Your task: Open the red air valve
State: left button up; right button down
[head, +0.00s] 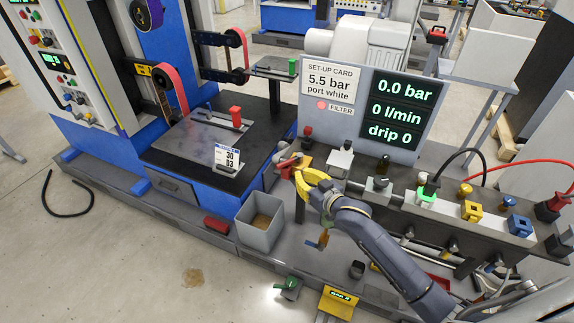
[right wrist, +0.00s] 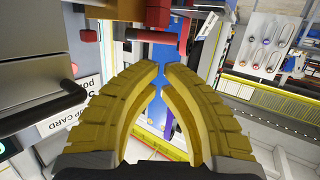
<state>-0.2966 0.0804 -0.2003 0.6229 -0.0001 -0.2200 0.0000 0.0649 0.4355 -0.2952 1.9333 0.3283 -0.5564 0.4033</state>
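A red lever (head: 288,161), which looks like the air valve's handle, is at the left end of the bench, just left of my right gripper. My right gripper (head: 299,172) has yellow ribbed fingers with their tips close to this lever. In the right wrist view, the fingertips (right wrist: 160,68) nearly meet with only a narrow gap and nothing visible between them. A red bar (right wrist: 150,38) shows just beyond the tips; contact cannot be told. The panel (head: 394,110) reads 0.0 bar, 0 l/min and drip 0. My left gripper is out of view.
A set-up card (head: 329,83) reads 5.5 bar, port white. A grey bin (head: 260,221) stands left of my right arm. Coloured ports, including a yellow one (head: 472,210), and black and red hoses are on the right. A blue machine with a dark table (head: 190,150) stands left.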

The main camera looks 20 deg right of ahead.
aim_at(283, 164)
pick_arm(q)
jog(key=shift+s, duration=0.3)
pick_arm(e)
jog(key=x, duration=0.9)
jog(key=shift+w+a+m+h, duration=0.45)
jog(key=shift+m+h, duration=0.35)
jog(key=shift+h, duration=0.3)
jog(key=shift+w, duration=0.15)
jog(key=shift+w+a+m+t+h, duration=0.1)
jog(key=shift+w+m+t+h, duration=0.2)
jog(key=shift+m+h, duration=0.5)
jog(key=shift+w+a, duration=0.15)
jog(key=shift+w, duration=0.7)
jog(key=shift+w+a, duration=0.1)
jog(key=shift+w, duration=0.7)
jog(key=shift+w+d, duration=0.15)
jog(key=shift+w, duration=0.65)
jog(key=shift+w+d, duration=0.1)
jog(key=shift+w, duration=0.15)
jog(key=shift+w+r, duration=0.1)
jog(key=shift+w, duration=0.05)
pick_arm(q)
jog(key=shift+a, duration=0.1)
